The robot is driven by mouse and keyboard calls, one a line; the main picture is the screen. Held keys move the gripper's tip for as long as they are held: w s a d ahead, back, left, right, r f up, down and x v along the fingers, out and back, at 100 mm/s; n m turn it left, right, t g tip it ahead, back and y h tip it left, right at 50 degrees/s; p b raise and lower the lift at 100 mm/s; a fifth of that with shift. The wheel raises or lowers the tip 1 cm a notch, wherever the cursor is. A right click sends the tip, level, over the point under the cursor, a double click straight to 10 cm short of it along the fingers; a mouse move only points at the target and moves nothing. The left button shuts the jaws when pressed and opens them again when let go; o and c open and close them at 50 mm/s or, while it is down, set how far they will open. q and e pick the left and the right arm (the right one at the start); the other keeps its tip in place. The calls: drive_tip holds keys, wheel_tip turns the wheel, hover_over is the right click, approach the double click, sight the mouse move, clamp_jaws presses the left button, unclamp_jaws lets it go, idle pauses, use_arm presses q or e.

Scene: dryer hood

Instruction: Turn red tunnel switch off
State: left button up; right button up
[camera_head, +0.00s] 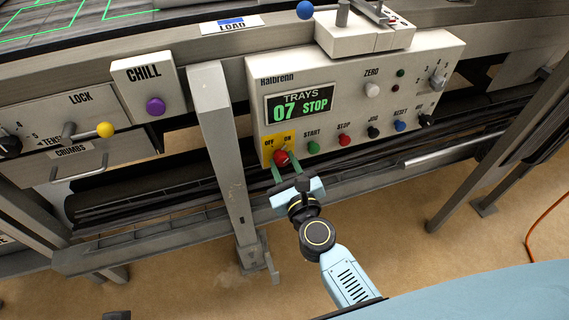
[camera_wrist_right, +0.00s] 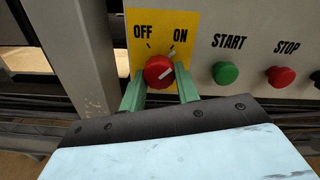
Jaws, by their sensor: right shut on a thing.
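The red switch (camera_head: 281,158) is a round knob on a yellow OFF/ON plate (camera_head: 268,143) at the lower left of the white control panel. In the right wrist view the red switch (camera_wrist_right: 159,72) shows a white pointer mark slanting up and right, on the ON side. OFF is printed at left and ON at right. My right gripper (camera_head: 286,169) reaches up from below, its green fingers on either side of the knob. In the wrist view my right gripper (camera_wrist_right: 160,88) is shut on it. My left gripper is out of view.
A green START button (camera_head: 313,147) and a red STOP button (camera_head: 345,140) sit right of the switch. The display (camera_head: 301,103) reads "TRAYS 07 STOP". A metal post (camera_head: 222,145) stands close on the left. The CHILL box (camera_head: 146,88) has a purple button.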

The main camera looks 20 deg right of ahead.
drive_tip(key=shift+n, duration=0.5)
drive_tip(key=n+p, duration=0.2)
drive_tip(key=n, duration=0.1)
drive_tip(key=n+p, duration=0.2)
drive_tip(key=n, duration=0.2)
drive_tip(key=shift+d+r+n, duration=0.1)
drive_tip(key=shift+r+n, duration=0.1)
drive_tip(key=shift+n, duration=0.1)
drive_tip(key=n+p, duration=0.2)
drive_tip(key=n, duration=0.1)
drive_tip(key=shift+r+n, duration=0.1)
drive_tip(key=shift+n, duration=0.3)
drive_tip(key=n+p, duration=0.2)
drive_tip(key=n, duration=0.2)
drive_tip(key=shift+p, duration=0.4)
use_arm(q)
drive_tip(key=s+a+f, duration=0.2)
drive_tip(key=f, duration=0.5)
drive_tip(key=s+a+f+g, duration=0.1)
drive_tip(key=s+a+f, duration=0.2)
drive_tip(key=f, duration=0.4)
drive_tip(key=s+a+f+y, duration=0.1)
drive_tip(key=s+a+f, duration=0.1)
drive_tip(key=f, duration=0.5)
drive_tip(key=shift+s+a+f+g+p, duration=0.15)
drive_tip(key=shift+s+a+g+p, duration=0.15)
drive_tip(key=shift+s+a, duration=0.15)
use_arm(e)
drive_tip(key=shift+n, duration=0.8)
